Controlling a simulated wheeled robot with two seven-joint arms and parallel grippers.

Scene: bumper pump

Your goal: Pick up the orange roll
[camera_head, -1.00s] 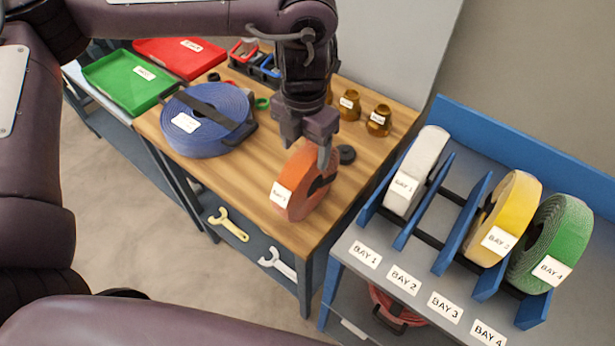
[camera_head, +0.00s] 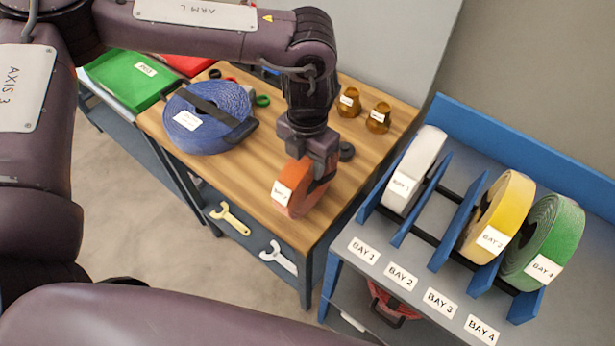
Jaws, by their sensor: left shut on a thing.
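The orange roll (camera_head: 292,194) stands on edge at the front corner of the wooden bench (camera_head: 240,198), with a white label on its left side. My left gripper (camera_head: 321,172) comes down from above and is shut on the orange roll. The gripper body hides the roll's upper right part, and the fingertips are mostly hidden. I cannot tell whether the roll's underside touches the bench. My right gripper is not in view.
A blue roll (camera_head: 207,117) lies flat behind left. The blue rack (camera_head: 530,135) at right holds white (camera_head: 415,170), yellow (camera_head: 497,217) and green (camera_head: 545,240) rolls; bay 2 is empty.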

